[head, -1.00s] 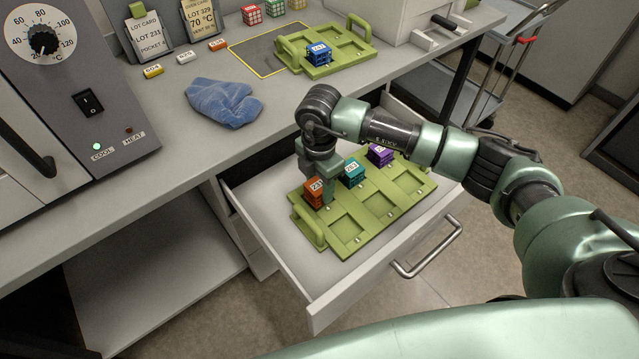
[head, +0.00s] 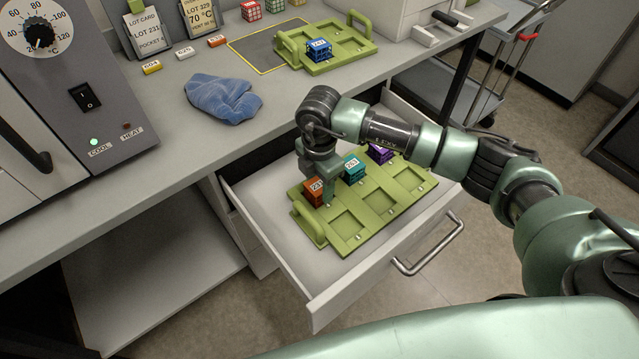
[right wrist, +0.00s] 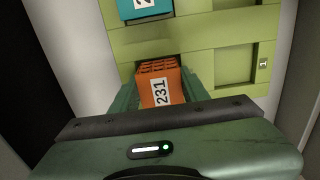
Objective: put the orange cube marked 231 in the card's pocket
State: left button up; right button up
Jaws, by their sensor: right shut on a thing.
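The orange cube (head: 313,188), marked 231, stands at the left corner of the green tray (head: 369,237) in the open drawer. My right gripper (head: 322,192) comes down on it from above. In the right wrist view, the orange cube (right wrist: 161,84) sits between the two green fingers, shut on it, with its 231 label facing the camera. I cannot tell whether it is lifted off its pocket. The lot card (head: 147,32) stands at the back left of the bench; it reads LOT 231 and a pocket number I cannot read surely. My left gripper is out of view.
A teal cube (head: 354,168) and a purple cube (head: 380,153) sit in the tray's back row; its front pockets are empty. A second green tray (head: 345,56) with a blue cube (head: 319,49) is on the bench. A blue cloth (head: 222,98) lies near the bench edge.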

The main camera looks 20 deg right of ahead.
aim_at(319, 184)
dwell(0.3)
jog(key=o, duration=1.3)
jog(key=shift+o, duration=0.2)
jog(key=o, duration=0.5)
jog(key=shift+c, duration=0.2)
jog(key=shift+r+p, duration=2)
jog(key=shift+r, duration=0.5)
